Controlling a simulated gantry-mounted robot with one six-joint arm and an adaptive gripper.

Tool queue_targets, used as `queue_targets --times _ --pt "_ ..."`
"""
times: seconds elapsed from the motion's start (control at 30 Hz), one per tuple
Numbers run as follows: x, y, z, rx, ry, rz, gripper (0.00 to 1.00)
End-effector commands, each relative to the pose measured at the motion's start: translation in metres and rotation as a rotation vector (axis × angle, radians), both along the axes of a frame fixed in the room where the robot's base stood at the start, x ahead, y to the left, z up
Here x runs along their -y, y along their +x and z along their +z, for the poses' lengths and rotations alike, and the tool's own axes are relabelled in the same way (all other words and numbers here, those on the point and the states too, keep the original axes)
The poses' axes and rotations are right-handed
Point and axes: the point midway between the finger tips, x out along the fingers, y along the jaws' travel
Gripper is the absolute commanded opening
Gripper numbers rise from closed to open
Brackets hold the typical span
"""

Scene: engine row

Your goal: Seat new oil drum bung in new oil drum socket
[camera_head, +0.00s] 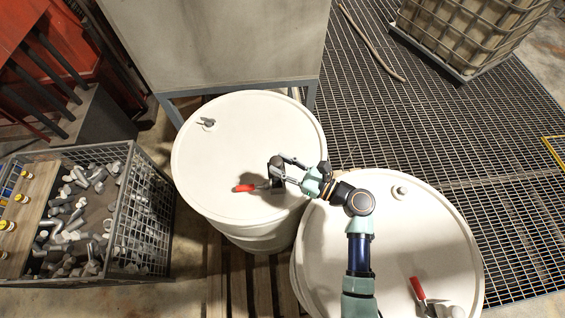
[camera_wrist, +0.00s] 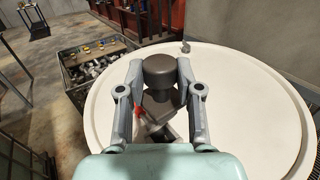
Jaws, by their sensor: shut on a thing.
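My gripper (camera_head: 280,170) is over the near right part of the white lid of the upper-left drum (camera_head: 225,150). It is shut on a dark grey round bung (camera_wrist: 160,72), which also shows at the fingertips in the head view (camera_head: 276,162). In the wrist view the two fingers (camera_wrist: 158,85) grip it from both sides. A dark angular shape lies below it, between the fingers; I cannot tell if it is a part of the bung, a socket or shadow. The bung's underside is hidden, so I cannot tell whether it touches the lid. No open socket shows clearly.
A red-handled tool (camera_head: 244,188) lies on the lid beside my gripper. A small metal fitting (camera_head: 207,123) stands at the lid's far left. A second white drum (camera_head: 335,255) carries a white cap (camera_head: 400,191) and another red-handled tool (camera_head: 417,287). A wire crate (camera_head: 150,215) of metal parts stands left.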

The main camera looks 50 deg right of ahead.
Motion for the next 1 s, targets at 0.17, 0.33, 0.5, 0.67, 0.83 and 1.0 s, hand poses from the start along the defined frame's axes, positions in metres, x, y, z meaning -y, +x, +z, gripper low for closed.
queue_targets --times 0.17,0.33,0.5,0.67,0.83,1.0 --pt "0.000 0.000 -0.017 0.000 0.002 0.000 0.00" --pt "0.000 0.000 -0.029 0.000 0.001 0.000 0.00" --pt "0.000 0.000 -0.042 0.000 0.002 0.000 0.00" --pt "0.000 0.000 -0.053 0.000 0.001 0.000 0.00" --pt "0.000 0.000 -0.065 -0.001 0.001 0.000 0.00" --pt "0.000 0.000 -0.077 0.000 0.001 0.000 0.00"
